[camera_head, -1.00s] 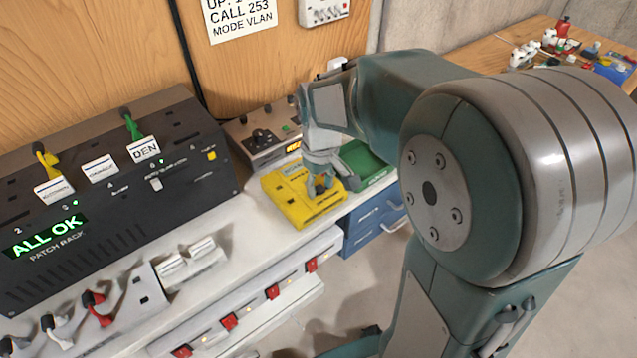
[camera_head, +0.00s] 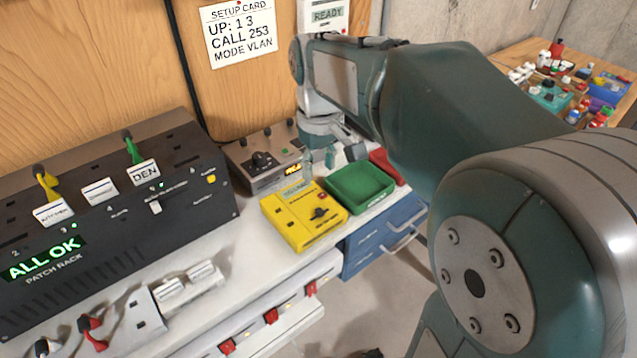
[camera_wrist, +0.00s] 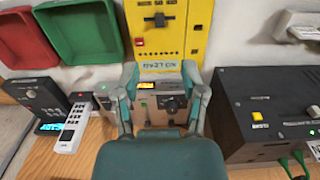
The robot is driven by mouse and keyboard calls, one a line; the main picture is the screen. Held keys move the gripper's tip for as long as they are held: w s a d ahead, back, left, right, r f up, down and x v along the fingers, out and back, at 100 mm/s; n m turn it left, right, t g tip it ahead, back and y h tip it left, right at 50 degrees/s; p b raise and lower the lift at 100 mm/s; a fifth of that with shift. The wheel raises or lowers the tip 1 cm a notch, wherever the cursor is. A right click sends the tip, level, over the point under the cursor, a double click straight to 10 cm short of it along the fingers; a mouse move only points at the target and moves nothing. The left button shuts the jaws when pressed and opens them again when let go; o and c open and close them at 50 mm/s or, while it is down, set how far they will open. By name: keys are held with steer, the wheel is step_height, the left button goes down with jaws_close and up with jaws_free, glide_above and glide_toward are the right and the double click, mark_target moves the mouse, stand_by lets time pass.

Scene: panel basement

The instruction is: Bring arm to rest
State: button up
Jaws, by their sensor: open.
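My gripper (camera_head: 338,158) is in the air over the far end of the bench, behind the yellow device and close to the grey-brown box. In the wrist view my gripper (camera_wrist: 160,72) shows its two fingers spread apart with nothing between them. My arm reaches in from the right of the head view, with its elbow large in front. The yellow device (camera_head: 298,232) has a dark knob and lies on the white bench, clear of my fingers. The grey-brown box (camera_head: 262,176) with a knob and a small lit display stands against the wooden panel; it also shows between my fingers (camera_wrist: 170,102).
The black patch rack (camera_head: 120,220) reading "ALL OK" stands at left with yellow and green plugs. An empty green tray (camera_head: 360,187) lies beside the yellow device. Red switches line the bench front. A white handset (camera_wrist: 72,125) stands near a dark box (camera_wrist: 45,98).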

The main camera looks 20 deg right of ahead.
steer(key=shift+r, duration=0.45)
steer(key=s+a+f+m+t, duration=0.1)
steer(key=s+t, duration=0.4)
steer(key=s, duration=1)
steer(key=f+m, duration=0.1)
steer(key=m, duration=0.1)
steer(key=shift+s+a+f+m+t, duration=0.15)
steer(key=shift+a+m+t, duration=0.1)
steer(key=shift+m+t, duration=0.05)
stand_by(1.5)
